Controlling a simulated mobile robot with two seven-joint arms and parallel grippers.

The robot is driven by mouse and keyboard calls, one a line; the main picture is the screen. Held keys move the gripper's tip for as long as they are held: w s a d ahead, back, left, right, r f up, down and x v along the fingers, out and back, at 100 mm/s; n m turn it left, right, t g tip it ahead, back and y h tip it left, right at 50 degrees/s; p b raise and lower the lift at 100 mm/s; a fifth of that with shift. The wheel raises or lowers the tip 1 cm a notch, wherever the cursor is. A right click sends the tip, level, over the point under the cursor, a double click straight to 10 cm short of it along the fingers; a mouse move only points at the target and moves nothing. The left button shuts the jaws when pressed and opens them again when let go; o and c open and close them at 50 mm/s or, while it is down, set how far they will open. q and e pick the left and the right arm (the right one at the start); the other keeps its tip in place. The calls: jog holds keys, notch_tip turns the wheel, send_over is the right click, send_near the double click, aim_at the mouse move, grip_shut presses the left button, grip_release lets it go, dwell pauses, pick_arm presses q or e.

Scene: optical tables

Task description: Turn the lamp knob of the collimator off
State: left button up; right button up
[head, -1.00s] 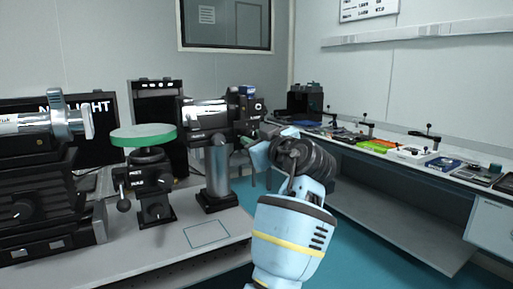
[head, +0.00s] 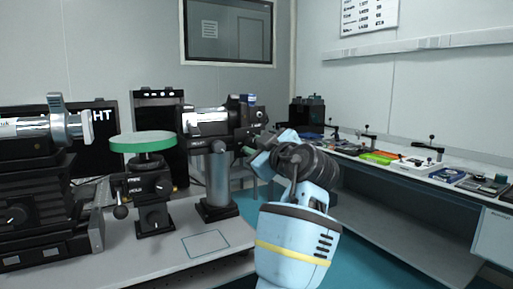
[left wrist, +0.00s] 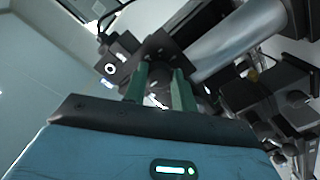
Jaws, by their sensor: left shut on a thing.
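The collimator (head: 207,121) is a silver and black tube on a grey post at the middle of the head view. Its black lamp housing (head: 241,112) is at the right end. My left gripper (head: 249,149) reaches this end from the lower right. In the left wrist view, the green fingers of my left gripper (left wrist: 159,91) are at the black housing (left wrist: 165,48), closed on a small part between them. That part, apparently the lamp knob, is mostly hidden by the fingers. My right gripper is in neither view.
A side bench (head: 400,178) with several small items runs along the right wall. Teal floor lies between the tables.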

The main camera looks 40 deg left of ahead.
pick_arm(q)
jog(key=o, duration=1)
jog(key=v, duration=0.7)
jog(key=shift+s+d, duration=0.15)
jog(key=shift+d, duration=0.2)
